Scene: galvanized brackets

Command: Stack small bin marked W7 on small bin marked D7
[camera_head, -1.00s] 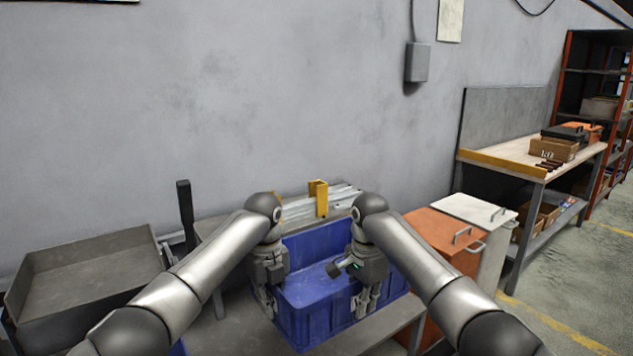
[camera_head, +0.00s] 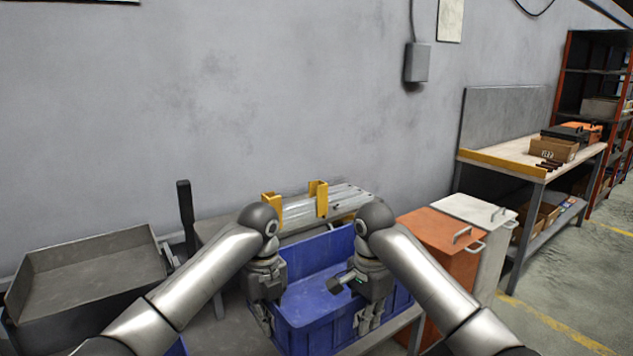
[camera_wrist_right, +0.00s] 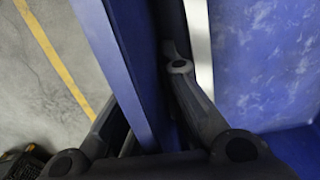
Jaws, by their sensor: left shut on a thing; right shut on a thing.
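A blue bin (camera_head: 318,308) is between my two arms in the head view, upright and seemingly empty. My left gripper (camera_head: 266,318) is shut on its left wall. My right gripper (camera_head: 368,318) is shut on its right wall. In the right wrist view, the fingers straddle a blue wall (camera_wrist_right: 122,60), with the bin's blue inner surface (camera_wrist_right: 265,60) to the right. A small blue patch (camera_head: 178,348) shows at the lower left; I cannot tell what it belongs to. No W7 or D7 marking is readable, and what lies under the held bin is hidden.
Behind the bin are galvanized metal pieces (camera_head: 342,198) with yellow uprights (camera_head: 318,198). A grey tray (camera_head: 92,268) stands at left. Orange (camera_head: 445,229) and white (camera_head: 473,209) lidded containers stand close at right. A workbench (camera_head: 515,152) is farther right.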

